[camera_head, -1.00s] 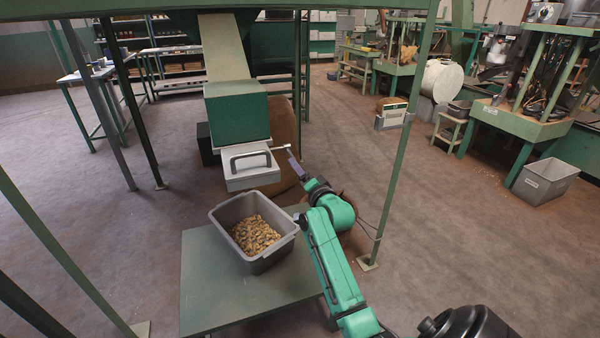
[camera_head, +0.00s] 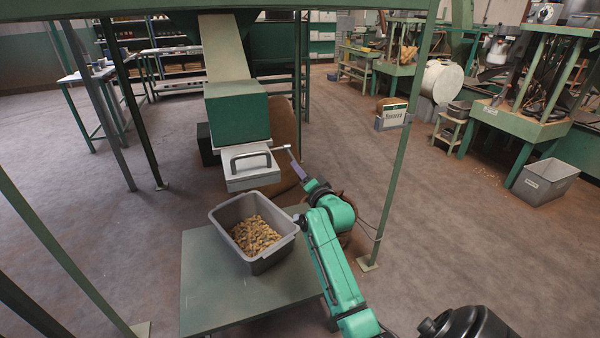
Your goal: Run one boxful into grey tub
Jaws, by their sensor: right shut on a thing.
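The grey tub (camera_head: 217,216) stands on a low green table below the hopper, with a heap of brown nuts (camera_head: 256,235) in it. Above its back edge is the pale hopper box (camera_head: 246,179), with a dark bar handle on its face, under a green housing (camera_head: 237,115) and sloping chute. A short metal lever (camera_head: 279,149) sticks out on the box's right side. My right gripper (camera_head: 292,157) is at the lever's end, shut on it; the small jaws are hard to make out. No falling nuts show. My left gripper is out of view.
The green table (camera_head: 208,285) has bare room left of and in front of the tub. Green frame posts (camera_head: 397,150) stand on both sides. A labelled grey bin (camera_head: 545,183) and machine benches are at the right. Open floor lies between.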

